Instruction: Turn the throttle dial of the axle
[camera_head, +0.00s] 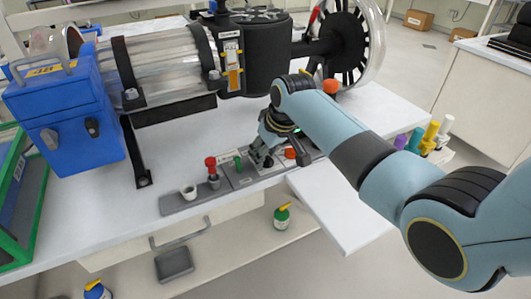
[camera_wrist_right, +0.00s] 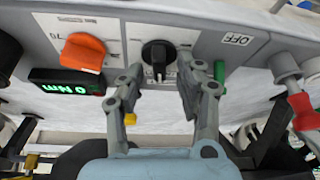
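A control panel (camera_head: 240,172) lies along the front edge of the white table. In the right wrist view a black dial (camera_wrist_right: 157,54) with a pointer-shaped grip sits on the panel's pale plate. An orange dial (camera_wrist_right: 84,52) is left of it, above a display (camera_wrist_right: 68,82) reading 0 Nm in green. I cannot tell from the labels which dial is the throttle. My right gripper (camera_wrist_right: 160,66) is open, its two fingers on either side of the black dial with gaps visible. In the head view the right gripper (camera_head: 265,155) is over the panel, hiding the black dial. My left gripper is out of view.
A green switch (camera_wrist_right: 220,72) and an OFF label (camera_wrist_right: 238,39) are right of the fingers. The clear-cylinder rig (camera_head: 165,60) and blue box (camera_head: 70,120) stand behind.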

